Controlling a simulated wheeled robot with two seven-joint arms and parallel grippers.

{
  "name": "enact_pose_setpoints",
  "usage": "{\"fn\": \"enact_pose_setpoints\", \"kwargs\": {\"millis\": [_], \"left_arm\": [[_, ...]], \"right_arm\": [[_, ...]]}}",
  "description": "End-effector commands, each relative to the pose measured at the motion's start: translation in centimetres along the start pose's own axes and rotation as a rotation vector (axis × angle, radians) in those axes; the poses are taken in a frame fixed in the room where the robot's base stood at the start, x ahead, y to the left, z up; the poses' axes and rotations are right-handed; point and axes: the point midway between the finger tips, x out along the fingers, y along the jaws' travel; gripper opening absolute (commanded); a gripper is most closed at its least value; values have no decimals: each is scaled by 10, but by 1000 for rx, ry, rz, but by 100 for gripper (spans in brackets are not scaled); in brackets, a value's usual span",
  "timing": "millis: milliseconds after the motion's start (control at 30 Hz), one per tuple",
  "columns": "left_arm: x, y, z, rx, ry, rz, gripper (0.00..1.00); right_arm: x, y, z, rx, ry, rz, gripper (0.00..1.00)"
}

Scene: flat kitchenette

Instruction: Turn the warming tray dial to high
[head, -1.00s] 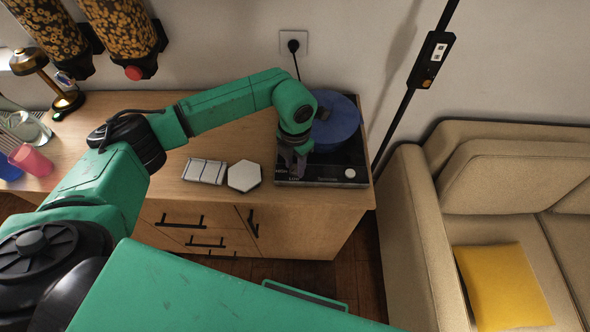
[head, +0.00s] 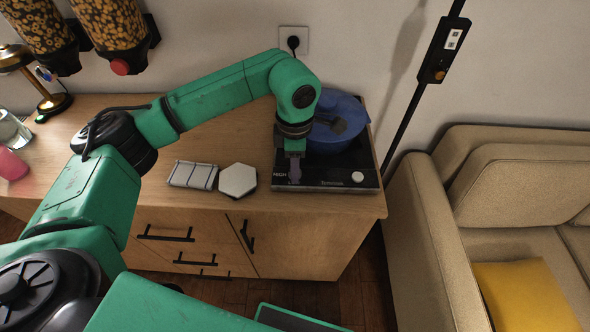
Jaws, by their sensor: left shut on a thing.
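The black warming tray (head: 335,178) lies at the right end of the wooden counter, with a blue lidded pot (head: 342,128) on it. Its front strip carries the printed word HIGH at the left and a round white knob (head: 357,176) at the right. My left gripper (head: 295,178) points down at the left part of that strip, just right of the HIGH mark. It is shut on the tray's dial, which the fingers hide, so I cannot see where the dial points. My right gripper is not in view.
A white hexagonal tile (head: 237,180) and a pale ribbed rectangular block (head: 193,175) lie left of the tray. A black pole (head: 420,85) stands right of the counter, beside a beige sofa (head: 510,190). A wall socket (head: 294,41) is behind.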

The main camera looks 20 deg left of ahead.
Motion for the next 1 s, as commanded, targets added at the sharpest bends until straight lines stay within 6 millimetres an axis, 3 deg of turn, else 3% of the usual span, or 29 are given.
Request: {"fn": "enact_pose_setpoints", "kwargs": {"millis": [633,667,700,733,1000], "left_arm": [[-4,2,1,55,-6,8,0],[-4,2,1,55,-6,8,47],[-3,2,1,55,-6,7,62],[-3,2,1,55,-5,7,69],[-2,1,0,55,-3,3,69]], "right_arm": [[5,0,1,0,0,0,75],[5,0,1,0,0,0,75],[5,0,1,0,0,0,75],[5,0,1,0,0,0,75],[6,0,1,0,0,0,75]]}}
